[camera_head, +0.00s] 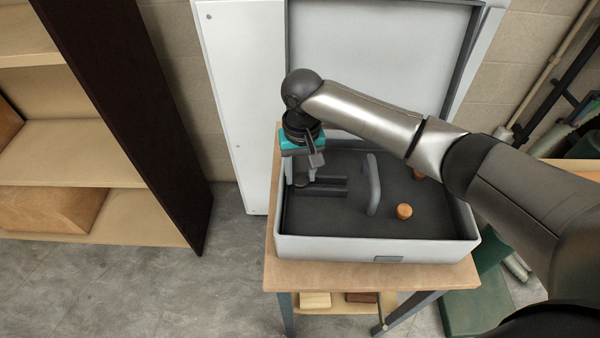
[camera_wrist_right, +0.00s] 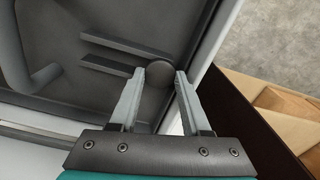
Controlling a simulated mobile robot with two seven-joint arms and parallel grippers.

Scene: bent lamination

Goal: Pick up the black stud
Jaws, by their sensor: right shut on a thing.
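The black stud (camera_wrist_right: 159,73) shows in the right wrist view as a round dark grey top between my fingertips. My right gripper (camera_wrist_right: 160,77) is shut on it. In the head view my right gripper (camera_head: 312,178) points down inside the left part of an open light grey case (camera_head: 375,249), and the stud is hard to make out there. The stud appears close to the ends of two dark parallel bars (camera_wrist_right: 115,58); I cannot tell whether it touches the case floor. My left gripper is not in view.
A curved grey bar (camera_head: 373,185) stands in the case. Orange-brown round pieces (camera_head: 404,211) lie right of it. The case's raised lid (camera_head: 380,60) is behind. The case sits on a small wooden table (camera_head: 375,275). A dark-sided shelf (camera_head: 150,130) stands at left.

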